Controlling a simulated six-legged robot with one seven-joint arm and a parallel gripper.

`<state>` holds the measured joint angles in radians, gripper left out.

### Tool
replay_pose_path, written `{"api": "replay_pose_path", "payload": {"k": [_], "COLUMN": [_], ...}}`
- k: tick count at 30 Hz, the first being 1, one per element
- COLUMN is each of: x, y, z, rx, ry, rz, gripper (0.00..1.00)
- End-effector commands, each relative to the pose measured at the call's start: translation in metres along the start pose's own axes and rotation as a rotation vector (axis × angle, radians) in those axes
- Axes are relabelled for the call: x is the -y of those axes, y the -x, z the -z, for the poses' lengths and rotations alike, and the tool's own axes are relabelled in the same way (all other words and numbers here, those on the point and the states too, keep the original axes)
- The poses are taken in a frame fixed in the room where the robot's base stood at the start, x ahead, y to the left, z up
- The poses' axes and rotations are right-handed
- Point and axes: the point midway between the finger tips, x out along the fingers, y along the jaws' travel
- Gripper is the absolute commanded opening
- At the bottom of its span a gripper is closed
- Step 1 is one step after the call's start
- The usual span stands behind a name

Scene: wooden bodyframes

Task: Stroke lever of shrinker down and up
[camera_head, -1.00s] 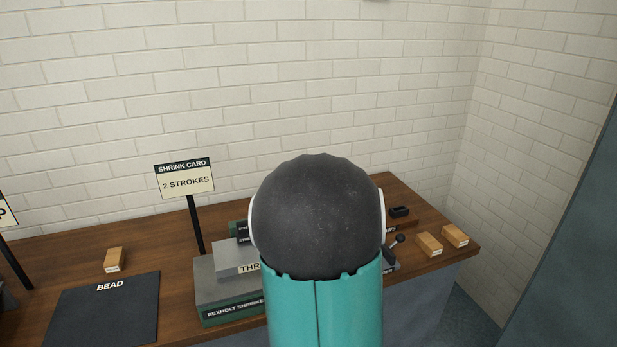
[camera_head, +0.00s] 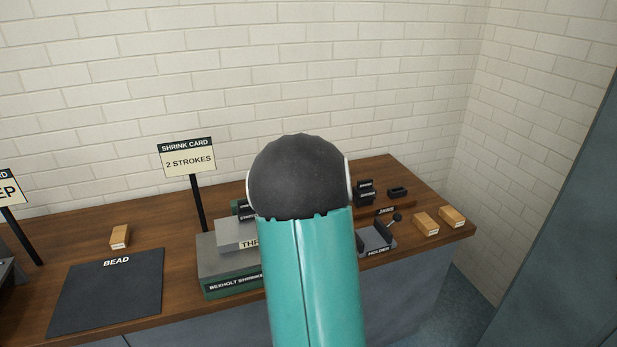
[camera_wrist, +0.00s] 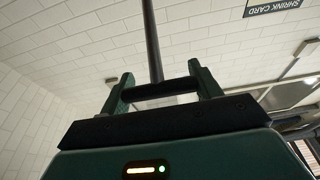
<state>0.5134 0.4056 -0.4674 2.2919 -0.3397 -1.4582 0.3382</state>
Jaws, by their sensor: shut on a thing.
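The Bexholt shrinker (camera_head: 225,282), a green and grey machine, stands at the bench's front in the head view. Its right side is hidden behind my arm. In the wrist view my gripper (camera_wrist: 161,76) has its two green fingers closed on the ends of a dark crossbar (camera_wrist: 160,89). A dark rod (camera_wrist: 152,40) runs upward from behind this bar; together they look like the shrinker's lever. My arm hides the gripper and lever in the head view. The shrink card (camera_head: 188,160) reads "2 STROKES"; it also shows upside down in the wrist view (camera_wrist: 272,6).
A dark BEAD mat (camera_head: 108,292) and a wooden block (camera_head: 120,237) lie left on the bench. At right are a holder (camera_head: 378,240), dark jaw pieces (camera_head: 365,192) and two wooden blocks (camera_head: 426,224) (camera_head: 452,216). A brick wall stands behind.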

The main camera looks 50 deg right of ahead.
Motion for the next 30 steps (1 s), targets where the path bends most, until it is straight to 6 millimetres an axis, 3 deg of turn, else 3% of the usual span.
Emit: {"api": "replay_pose_path", "payload": {"k": [6, 12, 28, 29, 30], "x": [-0.001, -0.001, -0.001, -0.001, -0.001], "y": [0.017, 0.024, 0.025, 0.025, 0.025], "z": [-0.03, -0.047, -0.053, -0.053, -0.053], "rx": [0.008, 0.007, 0.006, 0.006, 0.006], "ry": [-0.002, -0.001, -0.001, -0.001, -0.001], "rz": [-0.003, -0.002, -0.002, -0.002, -0.002], "gripper": [0.22, 0.23, 0.23, 0.69, 0.77]}}
